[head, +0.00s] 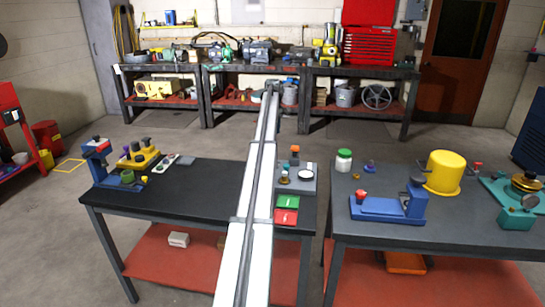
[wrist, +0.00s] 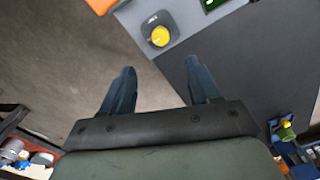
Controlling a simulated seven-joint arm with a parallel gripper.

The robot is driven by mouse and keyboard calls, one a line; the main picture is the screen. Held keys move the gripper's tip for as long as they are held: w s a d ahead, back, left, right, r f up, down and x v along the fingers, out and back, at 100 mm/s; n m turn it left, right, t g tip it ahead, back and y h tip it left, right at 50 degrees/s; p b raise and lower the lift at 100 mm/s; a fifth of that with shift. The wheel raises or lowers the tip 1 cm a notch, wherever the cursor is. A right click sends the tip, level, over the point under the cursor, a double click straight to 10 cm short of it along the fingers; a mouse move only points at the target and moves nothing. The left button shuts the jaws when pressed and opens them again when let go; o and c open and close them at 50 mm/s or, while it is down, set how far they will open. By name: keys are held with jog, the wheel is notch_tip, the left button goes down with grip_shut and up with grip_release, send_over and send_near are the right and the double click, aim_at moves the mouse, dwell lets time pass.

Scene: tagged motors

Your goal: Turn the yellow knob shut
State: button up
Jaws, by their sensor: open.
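The yellow knob (wrist: 160,36) sits on a small dark base near the edge of a grey panel (wrist: 190,22) at the top of the wrist view. My gripper (wrist: 162,68) is open and empty. Its two dark fingers are spread below the knob in that view, apart from it. In the head view the grey panel (head: 295,188) lies at the right end of the left bench. It carries several small fittings, and I cannot tell surely which is the yellow knob.
A green plate (head: 287,202) and a red plate (head: 286,217) lie near the panel. A blue stand (head: 97,152) is at the left bench's far left. A white jar with a green lid (head: 344,160) stands on the right bench. The left bench's middle is clear.

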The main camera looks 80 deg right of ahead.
notch_tip(320, 180, down, 13)
dwell(0.5)
jog(key=c, duration=1)
